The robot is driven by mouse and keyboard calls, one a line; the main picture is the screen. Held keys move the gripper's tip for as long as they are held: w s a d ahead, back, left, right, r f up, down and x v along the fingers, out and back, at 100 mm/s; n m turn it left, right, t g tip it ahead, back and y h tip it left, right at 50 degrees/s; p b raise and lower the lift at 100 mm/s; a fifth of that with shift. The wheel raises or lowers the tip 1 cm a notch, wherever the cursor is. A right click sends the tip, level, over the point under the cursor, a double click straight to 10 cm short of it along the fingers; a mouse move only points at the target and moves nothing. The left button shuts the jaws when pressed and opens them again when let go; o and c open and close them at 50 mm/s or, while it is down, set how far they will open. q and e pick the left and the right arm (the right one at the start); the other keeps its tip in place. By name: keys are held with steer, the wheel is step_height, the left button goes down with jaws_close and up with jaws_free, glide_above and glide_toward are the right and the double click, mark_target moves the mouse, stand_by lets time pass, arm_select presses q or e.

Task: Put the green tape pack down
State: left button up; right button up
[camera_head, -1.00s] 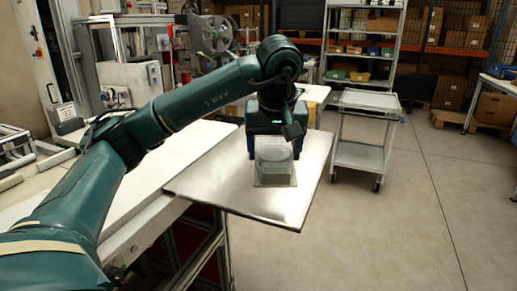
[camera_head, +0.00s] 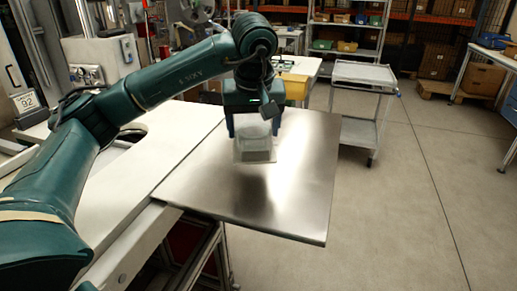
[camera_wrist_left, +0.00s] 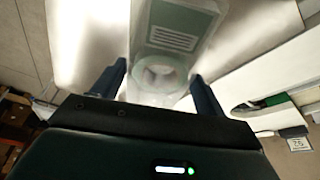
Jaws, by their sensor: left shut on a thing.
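The tape pack (camera_head: 254,150) is a clear, boxy wrap with a pale grey-green body. My left gripper (camera_head: 255,133) is shut on it from above, one finger on each side. The pack appears to hang a little above the metal plate (camera_head: 300,205), with a dark patch on the plate below it. My right gripper is in neither view.
The metal plate juts from the white worktop (camera_head: 135,170) and is otherwise bare. A yellow bin (camera_head: 296,86) is behind the gripper. A grey trolley (camera_head: 362,72) stands beyond the plate, with open floor at right. A sign (camera_head: 27,101) is at far left.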

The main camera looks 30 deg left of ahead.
mark_target(255, 136)
arm_select(q)
step_height(255, 136, down, 8)
steer(key=shift+r, duration=0.25)
steer(key=shift+f, duration=0.15)
steer(key=o, duration=1.1)
steer(key=shift+r, duration=0.3)
steer(key=v, duration=1.1)
steer(key=shift+s+d+r, duration=0.1)
steer(key=shift+s+r, duration=0.05)
steer(key=shift+r, duration=0.25)
